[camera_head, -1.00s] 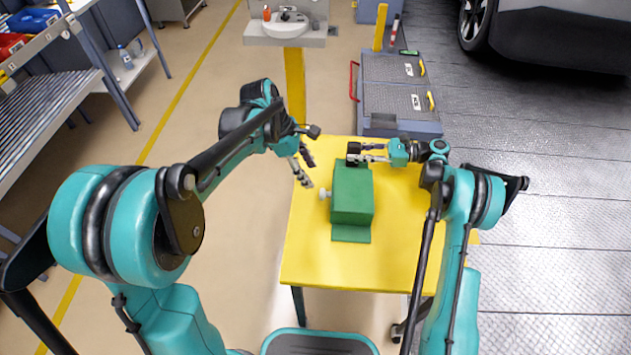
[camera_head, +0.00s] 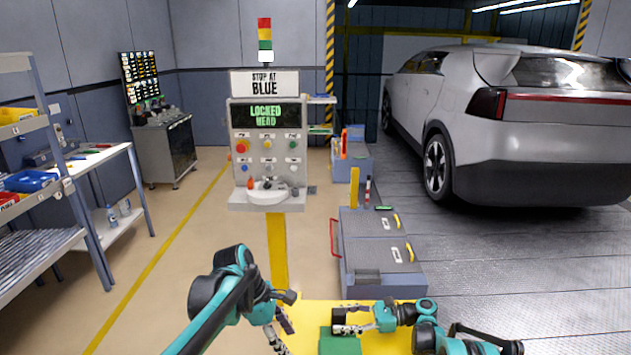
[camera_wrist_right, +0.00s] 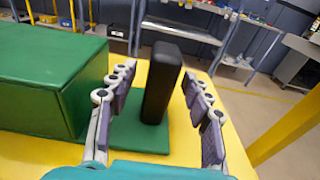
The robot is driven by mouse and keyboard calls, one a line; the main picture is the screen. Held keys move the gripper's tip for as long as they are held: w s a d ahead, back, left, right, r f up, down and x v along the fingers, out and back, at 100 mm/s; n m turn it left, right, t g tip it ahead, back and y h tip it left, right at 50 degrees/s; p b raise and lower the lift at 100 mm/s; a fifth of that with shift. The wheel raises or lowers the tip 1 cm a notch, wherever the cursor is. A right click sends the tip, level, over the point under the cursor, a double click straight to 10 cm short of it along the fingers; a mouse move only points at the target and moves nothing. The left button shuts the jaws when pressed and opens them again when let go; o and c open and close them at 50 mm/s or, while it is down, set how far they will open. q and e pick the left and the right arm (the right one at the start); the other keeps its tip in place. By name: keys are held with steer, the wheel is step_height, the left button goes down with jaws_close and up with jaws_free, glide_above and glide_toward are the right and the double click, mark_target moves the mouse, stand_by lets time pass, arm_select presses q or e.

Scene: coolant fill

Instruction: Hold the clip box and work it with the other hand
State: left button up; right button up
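The green clip box (camera_head: 340,345) sits on the yellow table, mostly cut off by the bottom edge of the head view. In the right wrist view its green body (camera_wrist_right: 50,75) fills the left side, and an upright black block (camera_wrist_right: 162,85) stands on its green base plate. My right gripper (camera_wrist_right: 158,90) is open, its fingers on either side of the black block with gaps visible. It also shows in the head view (camera_head: 340,322). My left gripper (camera_head: 279,331) has its fingers apart, left of the box. The box's white knob is out of view.
The yellow table (camera_head: 305,312) has bare room around the box. Beyond it stand a grey chest (camera_head: 380,245) with a red handle and a panel (camera_head: 267,150) with a "STOP AT BLUE" sign, buttons and basin. A silver car (camera_head: 530,130) stands right, shelving (camera_head: 35,200) left.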

steer(key=shift+d, duration=0.1)
